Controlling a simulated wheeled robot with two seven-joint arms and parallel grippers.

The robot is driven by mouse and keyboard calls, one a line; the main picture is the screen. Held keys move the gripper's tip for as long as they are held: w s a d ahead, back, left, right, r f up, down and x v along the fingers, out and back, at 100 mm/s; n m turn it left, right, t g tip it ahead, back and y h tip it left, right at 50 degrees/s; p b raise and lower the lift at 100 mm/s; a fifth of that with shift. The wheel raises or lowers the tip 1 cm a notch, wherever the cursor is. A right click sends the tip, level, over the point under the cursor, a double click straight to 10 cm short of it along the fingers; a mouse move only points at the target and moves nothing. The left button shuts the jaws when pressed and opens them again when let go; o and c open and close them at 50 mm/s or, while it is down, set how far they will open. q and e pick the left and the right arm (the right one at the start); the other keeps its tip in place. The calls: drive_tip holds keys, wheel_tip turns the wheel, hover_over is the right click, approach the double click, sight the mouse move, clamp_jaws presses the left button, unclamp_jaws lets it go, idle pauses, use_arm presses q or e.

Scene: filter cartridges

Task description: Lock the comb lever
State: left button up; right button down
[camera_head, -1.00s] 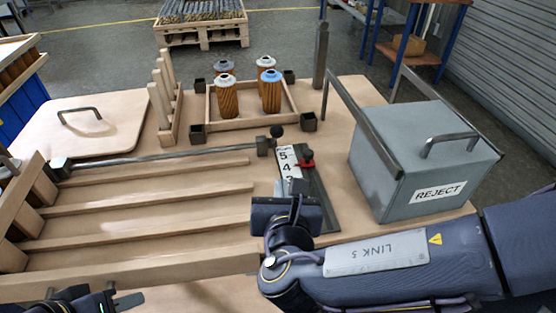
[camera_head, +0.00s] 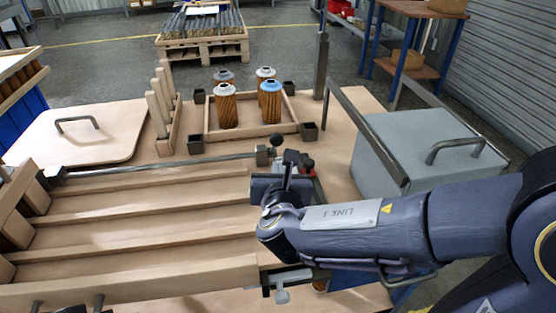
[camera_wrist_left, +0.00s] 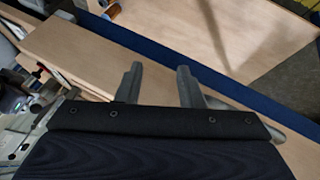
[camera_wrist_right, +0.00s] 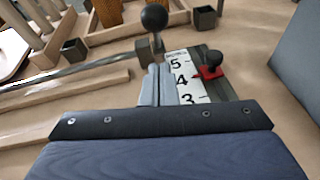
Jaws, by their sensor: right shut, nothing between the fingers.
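A long grey bar (camera_head: 160,163) runs along the back of the slatted wooden rack. Its right end has a block with a black ball knob (camera_head: 276,142); this looks like the comb lever. The knob (camera_wrist_right: 154,17) stands upright in the right wrist view. My right gripper (camera_head: 291,157) is shut and empty, close by the knob on its near right side. Its fingertips (camera_wrist_right: 160,68) are just below the knob's block in the right wrist view; whether they touch it I cannot tell. My left gripper (camera_wrist_left: 160,75) is open and empty over bare wooden board.
A numbered scale (camera_wrist_right: 187,85) with a red pointer (camera_wrist_right: 209,71) lies right of my right fingers. Several cartridges (camera_head: 270,102) stand in a wooden tray (camera_head: 251,134) behind. A grey bin (camera_head: 420,150) with raised rails is at right. A handled board (camera_head: 85,135) lies at left.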

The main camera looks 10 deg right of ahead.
drive_tip(key=w+r, duration=0.2)
drive_tip(key=w, duration=0.1)
drive_tip(key=shift+d, duration=0.35)
drive_tip(key=shift+s, duration=0.1)
